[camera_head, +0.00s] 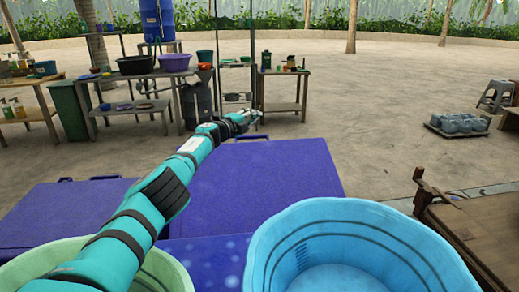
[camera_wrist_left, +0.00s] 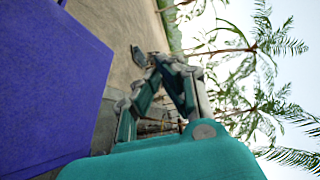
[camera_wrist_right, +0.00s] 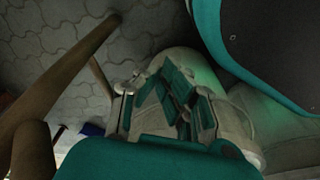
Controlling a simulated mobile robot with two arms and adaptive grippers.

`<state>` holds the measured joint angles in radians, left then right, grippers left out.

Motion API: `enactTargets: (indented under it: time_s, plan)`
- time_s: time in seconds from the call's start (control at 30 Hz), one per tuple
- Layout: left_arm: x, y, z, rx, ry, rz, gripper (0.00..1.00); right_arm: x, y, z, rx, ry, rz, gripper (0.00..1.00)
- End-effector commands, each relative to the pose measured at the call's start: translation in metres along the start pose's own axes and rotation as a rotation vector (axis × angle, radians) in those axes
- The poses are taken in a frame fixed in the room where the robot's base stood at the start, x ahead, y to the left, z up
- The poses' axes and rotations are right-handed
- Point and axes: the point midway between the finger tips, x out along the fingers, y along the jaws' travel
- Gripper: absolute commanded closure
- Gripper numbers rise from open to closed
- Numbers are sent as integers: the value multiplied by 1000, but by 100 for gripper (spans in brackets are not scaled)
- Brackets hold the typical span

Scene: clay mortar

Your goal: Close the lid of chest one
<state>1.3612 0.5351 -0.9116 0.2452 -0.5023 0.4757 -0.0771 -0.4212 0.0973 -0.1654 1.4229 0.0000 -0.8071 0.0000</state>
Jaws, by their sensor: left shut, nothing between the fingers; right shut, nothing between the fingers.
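Two blue-purple chests stand in front of me in the head view. The right chest's lid (camera_head: 255,185) is a broad flat panel with a dark handle at its far edge. The left chest's lid (camera_head: 60,212) is partly behind my left arm. I cannot tell which is chest one, or how far either lid is open. My left gripper (camera_head: 248,120) is shut and empty, just beyond the right lid's far edge. A blue-purple panel (camera_wrist_left: 45,85) fills the left side of the left wrist view. My right gripper (camera_wrist_right: 170,90) is shut and empty in the right wrist view, over paving.
A light blue tub (camera_head: 345,215) and a green tub (camera_head: 165,270) stand close in front of me. A wooden bench (camera_head: 470,235) is at the right. Tables with basins (camera_head: 150,75) stand at the back left. The paved floor (camera_head: 370,120) beyond is open.

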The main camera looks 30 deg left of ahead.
Motion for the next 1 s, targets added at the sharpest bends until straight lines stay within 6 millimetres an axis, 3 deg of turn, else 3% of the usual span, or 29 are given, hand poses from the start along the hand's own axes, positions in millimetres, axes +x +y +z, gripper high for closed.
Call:
enactTargets:
  time_s: [0.57,1.0]
  plan:
    - [-2,0,1,-1,1,2,100,-2,0,-2,0,2,0,100]
    - [-36,-1,2,6,0,1,100,-2,0,-2,0,2,0,100]
